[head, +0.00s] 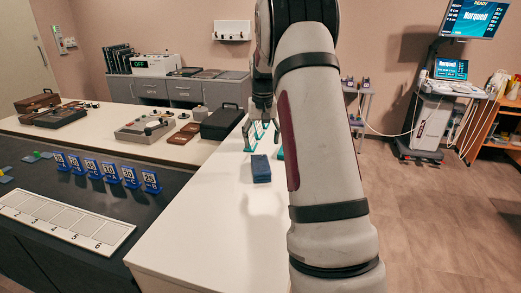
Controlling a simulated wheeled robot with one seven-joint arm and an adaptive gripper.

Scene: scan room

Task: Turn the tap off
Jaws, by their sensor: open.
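I cannot make out a tap in the head view; my arm hides part of the counter. My gripper (262,128) points down over the far part of the white counter (215,235), beside my arm. It is small in the picture, and its fingers look apart, with nothing seen between them. Teal stands (253,137) are just below or behind it; I cannot tell whether it touches them.
A dark blue block (261,168) lies on the counter nearer than my gripper. Left are a black case (222,122), a grey device (143,130), several blue number stands (110,172) and a white numbered strip (65,218). A cart (436,120) stands on open floor at right.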

